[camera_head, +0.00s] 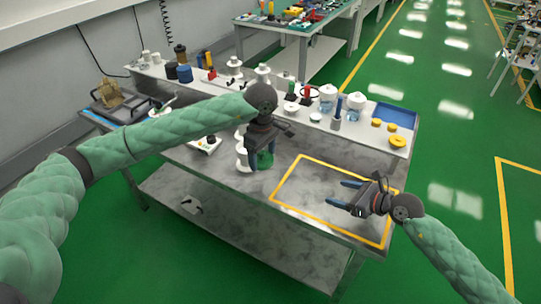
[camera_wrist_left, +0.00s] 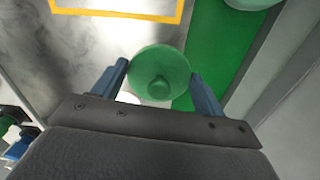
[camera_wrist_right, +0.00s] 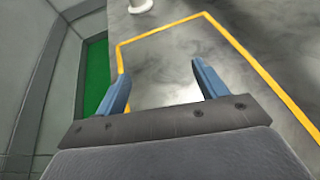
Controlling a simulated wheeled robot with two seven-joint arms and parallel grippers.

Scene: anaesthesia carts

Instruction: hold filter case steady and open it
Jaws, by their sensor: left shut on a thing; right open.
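My left gripper (camera_head: 261,164) is shut on a green round piece (camera_head: 265,159), which seems to be the filter case or its lid. My right gripper (camera_head: 337,194) is open and empty above the yellow-outlined area, right of the green piece.
The yellow outline (camera_head: 318,161) marks a bare area of the grey table. Jars, bottles and a blue tray (camera_head: 395,116) line the back shelf. A white device (camera_head: 207,144) lies left of the left gripper. A lower shelf (camera_head: 235,222) is below.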

